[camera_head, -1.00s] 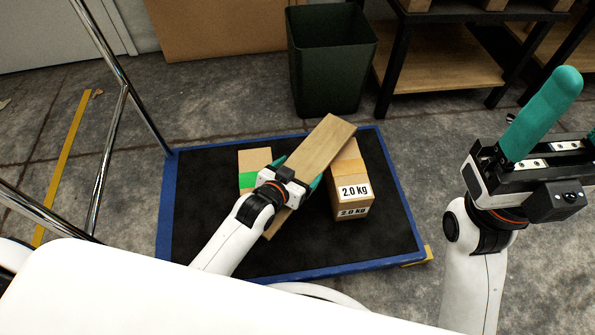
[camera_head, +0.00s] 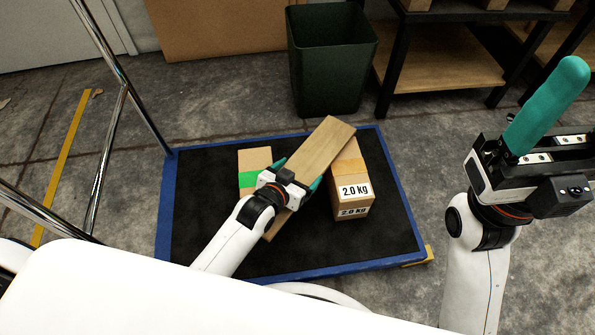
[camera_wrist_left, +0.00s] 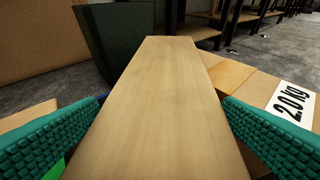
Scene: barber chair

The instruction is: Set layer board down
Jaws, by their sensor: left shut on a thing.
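The layer board (camera_head: 313,160) is a flat light-wood plank lying diagonally above the platform in the head view. It fills the middle of the left wrist view (camera_wrist_left: 160,100). My left gripper (camera_head: 296,176) is shut on the board, with a teal finger along each long edge. The board's far end overlaps the top of a box marked 2.0 kg (camera_head: 351,192); I cannot tell whether it touches. A smaller box with a green band (camera_head: 254,162) is left of the board. My right gripper (camera_head: 530,150) is raised at the right; one teal finger shows clearly, and its opening is unclear.
The cart platform (camera_head: 200,235) has a black top and blue rim, with bare room at left and front. A chrome handle frame (camera_head: 123,88) stands at its left. A dark green bin (camera_head: 331,70) and a black-framed shelf (camera_head: 440,62) stand behind.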

